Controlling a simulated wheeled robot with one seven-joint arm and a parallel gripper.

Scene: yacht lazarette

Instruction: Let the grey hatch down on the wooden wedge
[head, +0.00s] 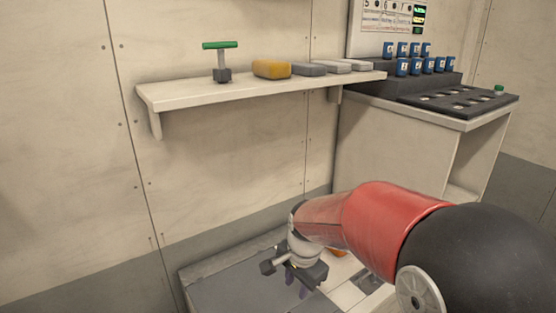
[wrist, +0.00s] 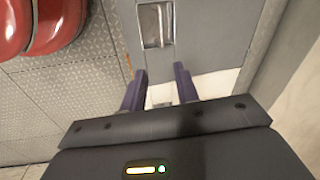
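The grey hatch (head: 235,292) is at the bottom of the head view, partly cut off by the frame and partly covered by my arm. In the wrist view the grey panel (wrist: 207,28) has a recessed metal latch or handle (wrist: 155,25) just beyond my fingertips. I cannot tell how far the hatch is raised. My gripper (wrist: 160,71) is open, its two purple fingers apart with nothing visibly between them. In the head view my gripper (head: 300,284) points down over the hatch area. I cannot make out the wooden wedge for certain.
A wall shelf (head: 190,95) holds a green-handled tool (head: 221,62), a yellow block (head: 271,69) and several grey blocks. A bench (head: 400,125) at right carries blue items and a dark tray (head: 460,101). An orange thing (head: 337,252) is mostly hidden behind my arm.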

